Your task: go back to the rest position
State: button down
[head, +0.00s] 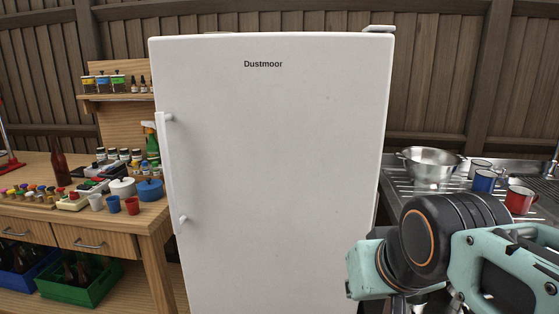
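My arm shows at the lower right of the head view, with teal links and a dark round joint. It is bent in front of the right side of the fridge and the sink counter. My gripper's fingers cannot be made out in this view, so whether it holds anything is not shown.
A tall white fridge (280,170) stands ahead with its door shut. At left is a wooden workbench (60,214) with pots, cups and bottles; crates (90,285) sit below. At right, a metal sink counter (400,185) holds a steel bowl (430,165) and several mugs (519,199).

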jog(key=s+f+g+p, duration=0.1)
jog(key=s+f+g, duration=0.1)
jog(key=s, duration=0.3)
notch_tip(320, 180, up, 21)
jog(key=p, duration=2.1)
jog(key=shift+s+d+m+h, duration=0.15)
jog(key=shift+d+m+h, duration=0.15)
jog(key=shift+d+m, duration=0.1)
jog(key=shift+f, duration=0.1)
